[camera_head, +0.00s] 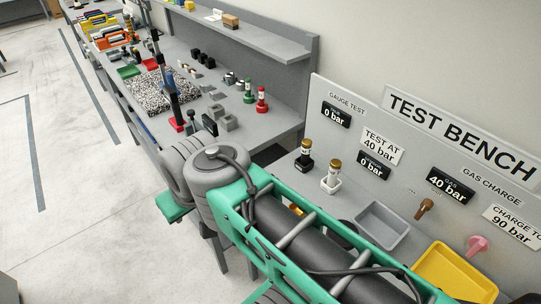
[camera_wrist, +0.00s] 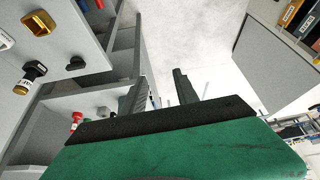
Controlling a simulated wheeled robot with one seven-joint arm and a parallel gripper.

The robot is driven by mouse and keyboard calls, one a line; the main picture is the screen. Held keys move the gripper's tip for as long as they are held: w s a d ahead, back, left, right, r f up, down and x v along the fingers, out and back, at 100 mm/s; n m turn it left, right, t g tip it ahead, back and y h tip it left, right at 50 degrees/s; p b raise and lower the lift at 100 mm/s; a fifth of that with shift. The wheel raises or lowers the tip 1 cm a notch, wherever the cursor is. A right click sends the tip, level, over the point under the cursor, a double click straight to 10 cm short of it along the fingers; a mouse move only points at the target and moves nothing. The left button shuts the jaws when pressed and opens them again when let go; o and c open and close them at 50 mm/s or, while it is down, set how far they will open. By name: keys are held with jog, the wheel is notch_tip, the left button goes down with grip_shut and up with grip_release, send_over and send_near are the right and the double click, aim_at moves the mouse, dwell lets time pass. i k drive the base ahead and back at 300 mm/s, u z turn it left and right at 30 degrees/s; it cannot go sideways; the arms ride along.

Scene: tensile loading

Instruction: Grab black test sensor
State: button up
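The black test sensor (camera_head: 305,157), dark with a gold top and a pale label, stands upright on the test bench, left of a similar white sensor (camera_head: 331,178). A black labelled piece that looks like this sensor (camera_wrist: 30,78) shows at the left of the wrist view, tilted in the picture. My gripper (camera_wrist: 160,92) shows two dark fingers spread apart with nothing between them. It is away from the sensor, which lies off to the left in that view. In the head view my arm hides the gripper's fingers, or they cannot be told apart.
The bench panel (camera_head: 408,150) rises behind the sensors. A grey tray (camera_head: 382,226) and a yellow tray (camera_head: 452,272) sit to the right. The left workbench (camera_head: 270,122) holds red and green pieces and several small blocks. Open floor (camera_head: 75,190) lies at the left.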

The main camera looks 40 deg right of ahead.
aim_at(306, 144)
jog(key=u, duration=0.05)
jog(key=i, duration=1)
